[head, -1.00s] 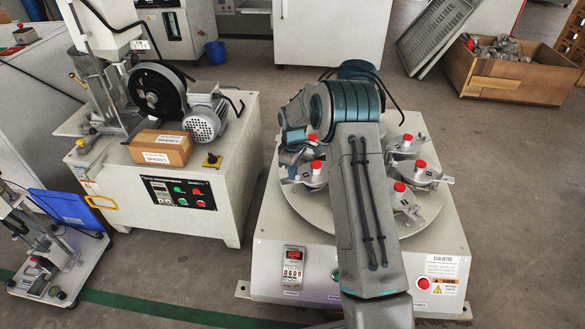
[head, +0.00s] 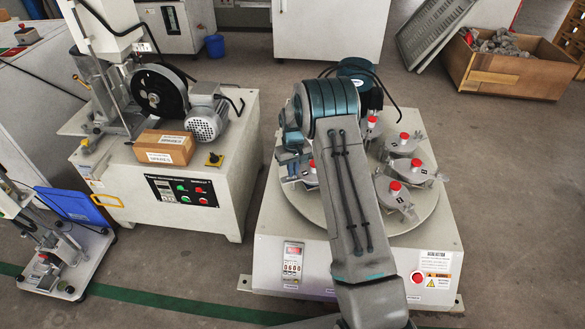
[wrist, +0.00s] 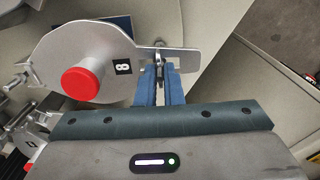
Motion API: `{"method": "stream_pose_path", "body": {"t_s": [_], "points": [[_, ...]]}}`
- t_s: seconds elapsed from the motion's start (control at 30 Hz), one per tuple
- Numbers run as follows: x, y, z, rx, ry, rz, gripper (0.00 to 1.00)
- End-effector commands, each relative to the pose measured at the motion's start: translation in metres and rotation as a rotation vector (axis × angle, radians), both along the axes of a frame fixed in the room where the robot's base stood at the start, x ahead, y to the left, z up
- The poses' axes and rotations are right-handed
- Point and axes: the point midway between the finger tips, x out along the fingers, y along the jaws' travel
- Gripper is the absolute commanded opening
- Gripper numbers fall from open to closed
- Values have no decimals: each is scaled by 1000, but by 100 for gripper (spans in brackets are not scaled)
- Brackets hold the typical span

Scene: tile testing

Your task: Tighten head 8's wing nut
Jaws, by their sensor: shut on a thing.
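Head 8 is a grey metal plate (wrist: 68,50) with a red knob (wrist: 82,84) and a black label reading 8 (wrist: 123,67) in the wrist view. My gripper (wrist: 161,74) has its blue fingers closed on the small metal wing nut (wrist: 160,55) at the slotted lug on the plate's right side. The fingers cover much of the nut, so its wings and tightness cannot be told.
Other heads with red knobs (head: 403,137) stand on the turntable's right side. The white machine (head: 262,262) has a display panel (head: 292,258) and a red button (head: 417,277) in front. A bench with a motor (head: 205,120) and a cardboard box (head: 162,147) stands left.

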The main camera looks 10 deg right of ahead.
Motion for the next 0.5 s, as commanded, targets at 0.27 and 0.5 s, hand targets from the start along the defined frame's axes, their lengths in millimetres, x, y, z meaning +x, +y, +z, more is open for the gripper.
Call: {"method": "stream_pose_path", "body": {"t_s": [0.27, 0.5], "points": [[1, 0, 1, 0, -3, -30, 0], [1, -1, 1, 0, -3, -31, 0]]}}
